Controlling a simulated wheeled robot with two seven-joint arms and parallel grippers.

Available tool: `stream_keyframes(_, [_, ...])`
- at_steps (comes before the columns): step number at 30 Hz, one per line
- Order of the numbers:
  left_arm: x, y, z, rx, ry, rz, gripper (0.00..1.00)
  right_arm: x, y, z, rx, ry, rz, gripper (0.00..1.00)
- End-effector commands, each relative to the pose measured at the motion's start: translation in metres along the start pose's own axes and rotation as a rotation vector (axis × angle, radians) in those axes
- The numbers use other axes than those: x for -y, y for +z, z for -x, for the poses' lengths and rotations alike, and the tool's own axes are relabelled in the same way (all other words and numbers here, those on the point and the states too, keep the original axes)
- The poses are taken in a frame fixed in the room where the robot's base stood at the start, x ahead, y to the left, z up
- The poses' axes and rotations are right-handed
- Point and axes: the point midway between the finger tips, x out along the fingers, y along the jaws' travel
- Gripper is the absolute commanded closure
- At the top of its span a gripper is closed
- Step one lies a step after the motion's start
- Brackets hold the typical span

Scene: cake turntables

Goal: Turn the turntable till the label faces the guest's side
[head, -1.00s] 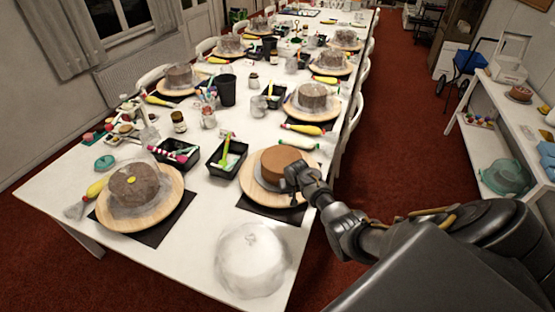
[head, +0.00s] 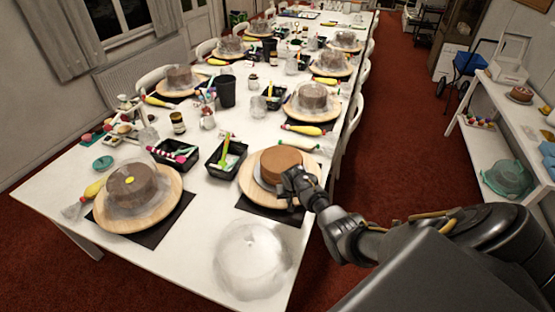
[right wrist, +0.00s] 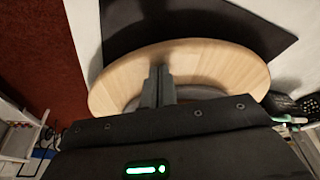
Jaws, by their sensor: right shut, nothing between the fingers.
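The wooden turntable (head: 252,187) stands on a dark mat at the near right of the long table, with an uncovered brown cake (head: 280,160) on it. I cannot make out a label on it. My right gripper (head: 292,203) is at the turntable's near right, beside the cake. In the right wrist view its shut fingers (right wrist: 158,86) overlap the wooden disc (right wrist: 215,62), with nothing between them. I cannot tell whether they touch it. The hand hides part of the cake and rim. My left gripper is not in view.
A clear dome (head: 252,260) sits on the table's near corner. A second turntable (head: 168,208) with a covered cake is at the left. Black trays (head: 226,158) stand behind the turntable. More covered cakes line the table.

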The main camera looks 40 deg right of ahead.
Motion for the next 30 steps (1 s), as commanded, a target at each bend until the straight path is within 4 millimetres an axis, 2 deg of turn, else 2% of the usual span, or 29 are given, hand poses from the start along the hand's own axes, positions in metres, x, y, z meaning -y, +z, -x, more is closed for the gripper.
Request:
stream_keyframes(11, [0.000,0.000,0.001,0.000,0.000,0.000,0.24,0.003,0.000,0.000,0.000,0.000,-0.001,1.00])
stream_keyframes(20, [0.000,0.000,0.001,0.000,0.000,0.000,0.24,0.014,0.000,0.000,-0.001,0.000,0.000,1.00])
stream_keyframes(30, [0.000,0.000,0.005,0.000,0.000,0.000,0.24,0.014,-0.002,0.005,-0.001,0.000,-0.001,1.00])
